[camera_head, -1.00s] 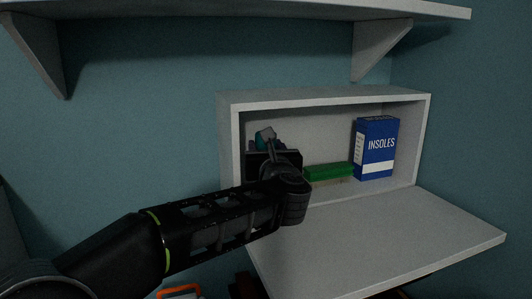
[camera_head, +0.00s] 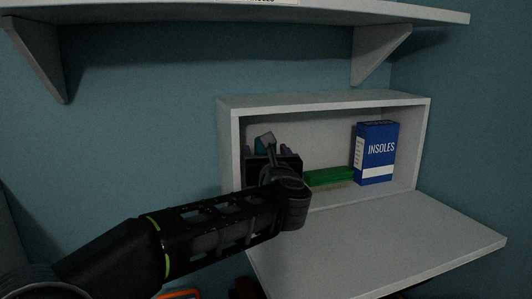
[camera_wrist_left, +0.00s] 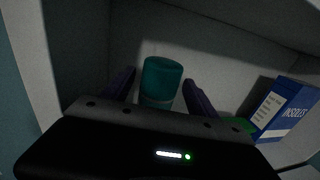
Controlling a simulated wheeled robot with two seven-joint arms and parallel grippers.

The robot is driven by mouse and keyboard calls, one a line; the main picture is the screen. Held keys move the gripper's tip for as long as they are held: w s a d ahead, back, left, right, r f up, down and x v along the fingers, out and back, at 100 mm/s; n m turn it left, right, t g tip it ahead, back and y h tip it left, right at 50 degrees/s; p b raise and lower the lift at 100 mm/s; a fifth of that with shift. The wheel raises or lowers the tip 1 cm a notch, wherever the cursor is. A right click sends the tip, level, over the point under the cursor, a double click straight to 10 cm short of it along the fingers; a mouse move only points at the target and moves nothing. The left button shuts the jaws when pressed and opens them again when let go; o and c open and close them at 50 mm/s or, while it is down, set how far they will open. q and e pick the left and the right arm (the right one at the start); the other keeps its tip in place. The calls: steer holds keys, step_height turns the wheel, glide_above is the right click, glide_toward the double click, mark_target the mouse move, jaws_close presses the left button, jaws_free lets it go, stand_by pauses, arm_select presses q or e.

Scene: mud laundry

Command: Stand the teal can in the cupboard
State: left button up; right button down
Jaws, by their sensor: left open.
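The teal can (camera_wrist_left: 162,76) stands upright inside the open cupboard (camera_head: 325,101), near its left wall. In the head view only a bit of the can (camera_head: 262,144) shows behind my wrist. My left gripper (camera_wrist_left: 158,84) is open, with one dark purple finger on each side of the can and a gap showing beside it in the left wrist view. The can's lower part is hidden by the gripper body. The fingertips also show faintly in the head view. My right gripper is out of view.
A green brush (camera_head: 328,177) lies on the cupboard floor right of my gripper. A blue insoles box (camera_head: 375,155) stands at the right. The lowered flap (camera_head: 380,240) is bare. A shelf (camera_head: 230,14) on brackets hangs above.

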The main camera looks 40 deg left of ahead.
arm_select(q)
steer(key=p+v, duration=0.1)
steer(key=v, duration=1.1)
steer(key=shift+r, duration=0.1)
steer(key=shift+c, duration=0.2)
stand_by(0.9)
